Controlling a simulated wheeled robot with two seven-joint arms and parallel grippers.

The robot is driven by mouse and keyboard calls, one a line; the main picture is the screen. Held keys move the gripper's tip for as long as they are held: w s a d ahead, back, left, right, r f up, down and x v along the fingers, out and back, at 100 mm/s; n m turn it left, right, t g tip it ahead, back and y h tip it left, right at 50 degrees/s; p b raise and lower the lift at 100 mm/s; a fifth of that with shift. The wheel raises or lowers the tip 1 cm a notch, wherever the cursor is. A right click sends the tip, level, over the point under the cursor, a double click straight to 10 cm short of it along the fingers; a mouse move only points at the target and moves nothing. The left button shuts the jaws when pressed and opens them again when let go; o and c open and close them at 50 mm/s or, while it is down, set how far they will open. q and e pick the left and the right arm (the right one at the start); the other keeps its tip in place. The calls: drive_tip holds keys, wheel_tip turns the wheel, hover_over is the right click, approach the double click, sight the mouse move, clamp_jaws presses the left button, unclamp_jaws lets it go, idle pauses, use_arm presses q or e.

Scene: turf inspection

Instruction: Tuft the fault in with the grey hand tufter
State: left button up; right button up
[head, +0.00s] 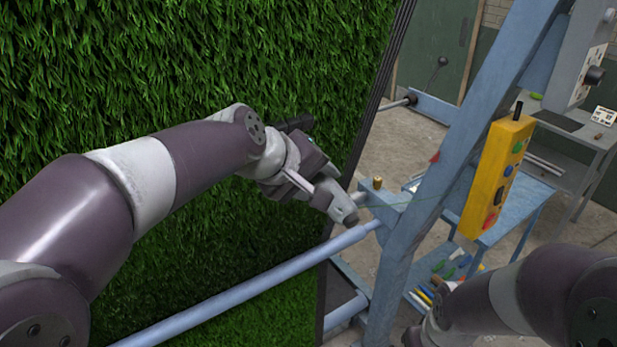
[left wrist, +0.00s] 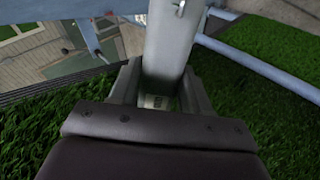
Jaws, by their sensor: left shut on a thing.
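The green turf (head: 200,70) hangs as an upright sheet and fills the left of the head view; I cannot make out the fault in it. My left gripper (head: 318,190) is in front of the turf near its right edge. It is shut on the grey hand tufter (head: 343,208), whose lower end points down and right. In the left wrist view the tufter's grey body (left wrist: 175,40) stands between the two fingers (left wrist: 160,92). A thin green yarn runs right from the tufter. My right arm is at the lower right; its gripper is not clearly visible.
A blue rail (head: 250,283) crosses low in front of the turf. A blue frame post (head: 440,170) stands to the right and carries a yellow control box (head: 497,175). Behind it are a blue trolley (head: 520,210) with tools and a grey table (head: 575,150).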

use_arm(q)
drive_tip(key=shift+w+d+p, duration=2.35)
drive_tip(key=shift+d+p, duration=0.05)
drive_tip(key=shift+d, duration=0.65)
drive_tip(key=shift+s+a+r+b, duration=0.1)
drive_tip(key=shift+s+a+b, duration=0.45)
drive_tip(key=shift+a+b, duration=0.2)
drive_tip(key=shift+s+a+f+b, duration=0.1)
drive_tip(key=shift+s+a+b, duration=0.55)
drive_tip(key=shift+a, duration=0.2)
drive_tip(key=shift+s+a+r+b, duration=0.1)
drive_tip(key=shift+s+a+b, duration=0.4)
drive_tip(key=shift+a+b, duration=0.3)
drive_tip(key=shift+s+a+b, duration=0.35)
drive_tip(key=shift+a+b, duration=0.1)
drive_tip(key=shift+a, duration=0.1)
drive_tip(key=shift+s+a, duration=0.2)
drive_tip(key=shift+s+a+b, duration=0.4)
drive_tip(key=shift+a+b, duration=0.2)
drive_tip(key=shift+s+a+r, duration=0.1)
drive_tip(key=shift+s+a, duration=0.05)
drive_tip(key=shift+a, duration=0.05)
